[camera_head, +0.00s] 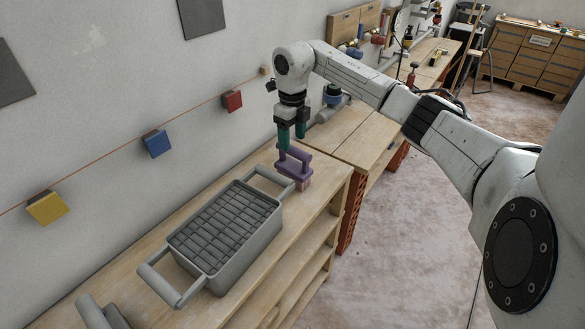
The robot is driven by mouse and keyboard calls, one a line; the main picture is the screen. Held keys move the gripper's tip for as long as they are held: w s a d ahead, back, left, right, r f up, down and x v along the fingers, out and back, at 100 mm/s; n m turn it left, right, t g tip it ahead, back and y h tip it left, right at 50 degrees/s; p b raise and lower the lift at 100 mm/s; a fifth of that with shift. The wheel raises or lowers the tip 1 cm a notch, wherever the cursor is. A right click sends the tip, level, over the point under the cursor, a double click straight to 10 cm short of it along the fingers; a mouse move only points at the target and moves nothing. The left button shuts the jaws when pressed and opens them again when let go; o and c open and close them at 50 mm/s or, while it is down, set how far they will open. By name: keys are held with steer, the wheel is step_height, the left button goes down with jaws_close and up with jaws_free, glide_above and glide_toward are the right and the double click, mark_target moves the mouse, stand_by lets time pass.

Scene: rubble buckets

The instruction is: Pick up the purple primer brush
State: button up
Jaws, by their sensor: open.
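The purple primer brush (294,160) stands on the wooden bench near its far right end. It has a purple handle on top and a pinkish lower part. My gripper (292,136) points down with teal fingers, directly over and close to the brush's handle. The fingers are open. Whether they touch the handle or reach around it, I cannot tell from this view.
A grey bucket tray (228,265) with two handles stands left of the brush; its far handle is close to the brush. Another grey object (100,315) is at the bottom left. Blue, red and yellow blocks sit on the wall. A second bench (362,145) stands behind.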

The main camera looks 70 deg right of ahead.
mark_target(294, 147)
steer(key=shift+s+a+f+p, duration=0.1)
steer(key=shift+f+p, duration=0.1)
steer(key=shift+f, duration=0.8)
steer(key=shift+s+f+p, duration=0.1)
steer(key=shift+f+p, duration=0.05)
steer(key=shift+f, duration=0.85)
steer(key=shift+s+a+f+p, duration=0.1)
steer(key=shift+f+p, duration=0.1)
steer(key=shift+f, duration=0.8)
jaws_close()
steer(key=shift+r, duration=0.1)
